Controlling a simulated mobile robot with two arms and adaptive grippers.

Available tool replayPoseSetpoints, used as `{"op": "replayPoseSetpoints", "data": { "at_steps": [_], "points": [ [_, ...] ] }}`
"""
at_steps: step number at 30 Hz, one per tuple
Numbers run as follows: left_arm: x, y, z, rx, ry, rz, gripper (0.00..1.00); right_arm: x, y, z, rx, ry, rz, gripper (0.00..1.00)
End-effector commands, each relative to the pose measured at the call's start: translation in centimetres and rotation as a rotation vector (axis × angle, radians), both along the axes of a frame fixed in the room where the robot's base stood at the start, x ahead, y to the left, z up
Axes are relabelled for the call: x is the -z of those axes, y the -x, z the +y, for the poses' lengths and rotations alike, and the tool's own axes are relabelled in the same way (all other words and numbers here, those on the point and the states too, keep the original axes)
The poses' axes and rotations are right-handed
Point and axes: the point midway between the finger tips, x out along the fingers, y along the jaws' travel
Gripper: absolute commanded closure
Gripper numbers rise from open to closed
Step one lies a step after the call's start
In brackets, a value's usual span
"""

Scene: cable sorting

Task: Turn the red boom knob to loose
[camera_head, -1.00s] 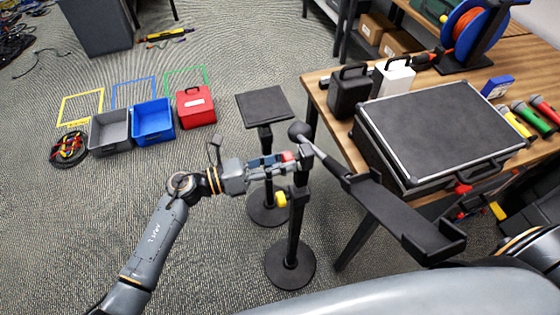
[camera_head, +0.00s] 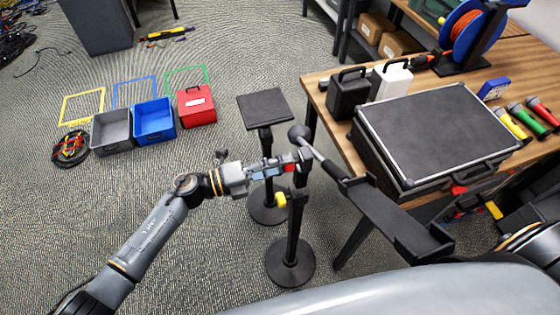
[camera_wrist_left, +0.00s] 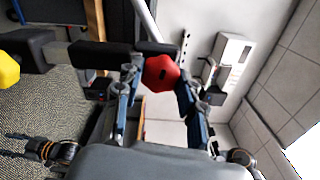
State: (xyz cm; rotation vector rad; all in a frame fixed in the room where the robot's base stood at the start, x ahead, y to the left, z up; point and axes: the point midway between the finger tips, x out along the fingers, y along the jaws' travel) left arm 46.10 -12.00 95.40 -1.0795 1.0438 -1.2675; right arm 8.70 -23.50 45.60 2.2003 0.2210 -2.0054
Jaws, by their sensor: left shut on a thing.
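The red boom knob (camera_wrist_left: 160,73) has a dark slot on its face and sits between the two fingers of my left gripper in the left wrist view. The left gripper (camera_head: 287,166) is closed on the knob at the top of a black stand (camera_head: 292,225). Only a little red of the knob (camera_head: 289,168) shows past the fingers in the head view. A grey boom rod (camera_head: 318,155) with a dark round end runs from the stand's top toward the lower right. The knob's loose or tight setting cannot be read. My right gripper is out of view.
A second black stand (camera_head: 264,108) with a flat top is just behind. The wooden table (camera_head: 335,140) bears a large black case (camera_head: 440,125). A long black tray (camera_head: 395,218) lies right of the stand. Grey, blue and red bins stand on the floor at left.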

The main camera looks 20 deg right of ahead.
Motion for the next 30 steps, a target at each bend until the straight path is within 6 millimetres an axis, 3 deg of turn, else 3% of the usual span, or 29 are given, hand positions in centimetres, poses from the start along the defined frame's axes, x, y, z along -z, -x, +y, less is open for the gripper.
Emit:
{"op": "replayPoseSetpoints", "data": {
  "at_steps": [12, 29, 30],
  "points": [
    [-0.01, -0.10, 0.05, -0.002, 0.005, 0.185, 0.93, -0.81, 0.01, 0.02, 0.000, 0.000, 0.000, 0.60],
    [0.03, -0.09, 0.04, -0.003, 0.007, 0.211, 0.93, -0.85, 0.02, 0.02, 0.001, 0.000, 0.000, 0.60],
    [0.03, -0.09, 0.04, -0.003, 0.007, 0.211, 0.53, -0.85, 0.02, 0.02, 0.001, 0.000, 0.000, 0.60]
  ]
}}
